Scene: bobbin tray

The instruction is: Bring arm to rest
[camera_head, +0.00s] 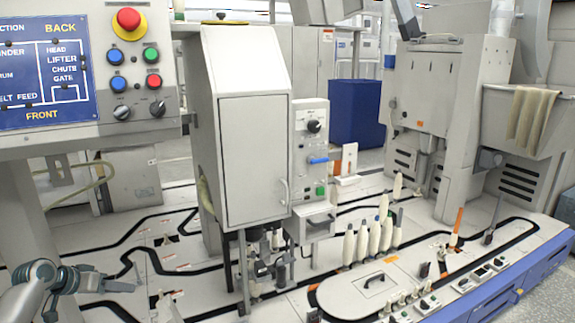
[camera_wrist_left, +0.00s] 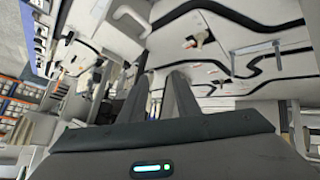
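My left gripper (camera_head: 120,284) comes in at the lower left of the head view, over the pale machine deck (camera_head: 215,290). In the left wrist view its two dark fingers (camera_wrist_left: 160,90) stand apart with a gap between them. My right arm and right gripper are not in the head view.
A control panel (camera_head: 85,70) with a red button hangs at the upper left. A tall grey cabinet (camera_head: 252,150) stands right of my gripper. Several white bobbins (camera_head: 362,242) stand upright on the deck further right. Black curved tracks (camera_head: 150,245) run across the deck.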

